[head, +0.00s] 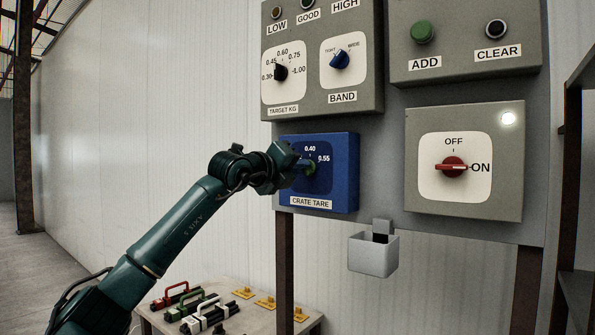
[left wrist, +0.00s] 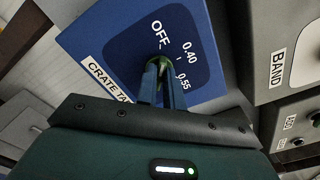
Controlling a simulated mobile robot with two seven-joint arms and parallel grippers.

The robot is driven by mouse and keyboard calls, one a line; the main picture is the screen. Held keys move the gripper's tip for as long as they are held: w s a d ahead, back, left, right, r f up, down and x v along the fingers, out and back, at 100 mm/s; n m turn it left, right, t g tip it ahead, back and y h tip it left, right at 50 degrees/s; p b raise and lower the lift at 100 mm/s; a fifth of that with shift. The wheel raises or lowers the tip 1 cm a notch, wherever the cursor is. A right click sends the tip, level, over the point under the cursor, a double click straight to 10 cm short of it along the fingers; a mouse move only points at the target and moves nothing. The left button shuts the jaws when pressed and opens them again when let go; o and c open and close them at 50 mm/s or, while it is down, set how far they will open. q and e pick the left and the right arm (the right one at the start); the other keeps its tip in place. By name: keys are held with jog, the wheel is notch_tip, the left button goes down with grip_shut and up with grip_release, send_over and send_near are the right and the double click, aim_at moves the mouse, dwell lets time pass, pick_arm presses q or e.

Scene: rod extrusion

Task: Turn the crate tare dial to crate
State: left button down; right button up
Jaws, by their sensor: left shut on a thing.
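The blue crate tare box (head: 346,190) hangs at the lower left of the panel, with a "CRATE TARE" label. Its dark dial plate shows "0.40" and "0.55" in the head view, and "OFF" also in the left wrist view. My left gripper (head: 301,165) is at the dial. In the left wrist view its two fingers (left wrist: 163,88) are shut on the greenish crate tare dial (left wrist: 160,62). The fingers cover most of the dial, so I cannot tell which mark it points to. My right gripper is not in view.
To the right is a red switch (head: 453,167) pointing to ON. A small grey bin (head: 373,253) hangs below. A low table (head: 262,318) holds coloured-handled tools.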

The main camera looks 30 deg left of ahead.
pick_arm(q)
jog(key=shift+d+m, duration=0.15)
jog(key=shift+m, duration=4.65)
jog(key=c, duration=1.5)
grip_release()
